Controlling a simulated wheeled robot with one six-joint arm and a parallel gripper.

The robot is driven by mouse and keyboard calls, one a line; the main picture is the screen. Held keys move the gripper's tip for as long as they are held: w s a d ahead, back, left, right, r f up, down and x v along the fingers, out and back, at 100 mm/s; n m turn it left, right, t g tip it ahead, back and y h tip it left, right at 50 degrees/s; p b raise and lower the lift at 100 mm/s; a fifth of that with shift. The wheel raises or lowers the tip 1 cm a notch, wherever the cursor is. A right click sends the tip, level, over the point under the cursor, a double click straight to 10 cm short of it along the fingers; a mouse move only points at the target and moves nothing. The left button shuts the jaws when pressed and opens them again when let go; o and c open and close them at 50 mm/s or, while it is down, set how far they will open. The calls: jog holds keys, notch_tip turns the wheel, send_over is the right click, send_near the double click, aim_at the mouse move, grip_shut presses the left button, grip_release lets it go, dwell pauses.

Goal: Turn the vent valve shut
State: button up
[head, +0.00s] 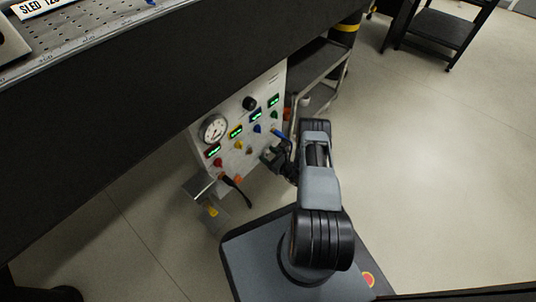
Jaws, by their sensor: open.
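A pale control panel (235,128) stands under the dark bench, carrying a round dial gauge (213,128), a black knob (249,103), small green-lit displays and several coloured knobs. I cannot tell for sure which fitting is the vent valve. A blue lever-like part (279,134) sits on the panel's right side. My gripper (272,154) is at the panel's lower right, just below that blue part. It is small and dark here, and open. Whether it touches any fitting cannot be told, and my arm hides part of this area.
The dark bench (110,100) overhangs the panel from the left. A metal-framed cart (318,70) stands right behind the panel. Open floor (440,160) lies to the right.

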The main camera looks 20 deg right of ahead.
jog(key=shift+a, duration=0.1)
jog(key=shift+c, duration=0.3)
jog(key=c, duration=0.9)
jog(key=shift+o, duration=0.2)
jog(key=shift+s+f+n, duration=0.1)
jog(key=shift+f+n, duration=0.05)
jog(key=shift+n, duration=4)
jog(key=shift+f+n, duration=0.1)
jog(key=shift+n, duration=4.05)
